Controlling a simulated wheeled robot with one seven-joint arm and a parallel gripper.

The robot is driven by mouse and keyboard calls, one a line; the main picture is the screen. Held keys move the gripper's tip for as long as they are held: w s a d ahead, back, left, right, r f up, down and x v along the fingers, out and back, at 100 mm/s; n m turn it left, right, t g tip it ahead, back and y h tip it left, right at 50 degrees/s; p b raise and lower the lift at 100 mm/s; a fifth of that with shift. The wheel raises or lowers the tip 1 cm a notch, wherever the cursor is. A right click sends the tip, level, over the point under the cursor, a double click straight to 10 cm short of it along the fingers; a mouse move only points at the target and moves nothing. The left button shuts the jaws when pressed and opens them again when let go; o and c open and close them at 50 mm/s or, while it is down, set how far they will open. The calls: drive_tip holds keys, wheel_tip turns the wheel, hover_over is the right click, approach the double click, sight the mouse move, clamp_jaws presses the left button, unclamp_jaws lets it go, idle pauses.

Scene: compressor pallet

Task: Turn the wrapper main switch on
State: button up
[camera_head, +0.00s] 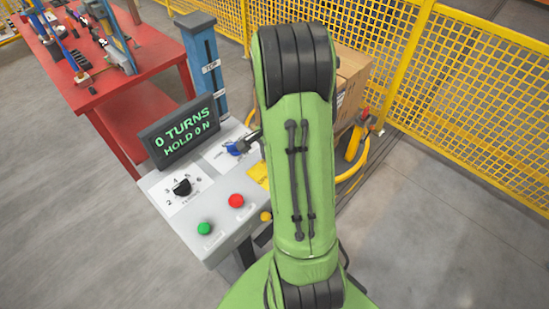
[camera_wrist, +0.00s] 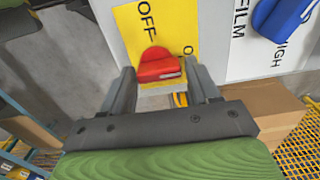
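The main switch is a red handle (camera_wrist: 158,68) on a yellow plate (camera_wrist: 178,25) in the wrist view. The plate reads OFF above the handle, and part of another label shows at its right. I cannot tell for sure which label the handle points to. My gripper (camera_wrist: 163,80) is open, with one finger on each side of the red handle. I cannot tell whether either finger touches it. In the head view a corner of the yellow plate (camera_head: 259,173) shows beside my green arm, which hides the red handle and most of my gripper.
The grey panel (camera_head: 227,187) also bears a blue knob (camera_head: 236,148), a black dial (camera_head: 182,187), a green button (camera_head: 204,229) and a red button (camera_head: 236,200). A display (camera_head: 179,130) reads "0 TURNS". Cardboard boxes (camera_head: 352,75) and yellow fencing (camera_head: 480,90) stand behind.

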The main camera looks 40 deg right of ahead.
drive_tip(key=shift+o, duration=1.3)
wheel_tip(320, 180, up, 16)
drive_tip(key=p, duration=0.2)
drive_tip(key=shift+f, duration=0.15)
drive_tip(key=s+a+r+n+t, duration=0.2)
drive_tip(key=a+r+n, duration=0.15)
drive_tip(key=a, duration=0.35)
drive_tip(key=s+a+r+n+t, duration=0.1)
drive_tip(key=s+a+r+n, duration=0.1)
drive_tip(key=a+n, duration=0.35)
drive_tip(key=s+a+n+t, duration=0.2)
drive_tip(key=s+a+n, duration=0.5)
drive_tip(key=n, duration=0.1)
drive_tip(key=shift+s+a+n+t, duration=0.15)
drive_tip(key=shift+a+n+t, duration=0.15)
drive_tip(key=shift+a+n, duration=0.1)
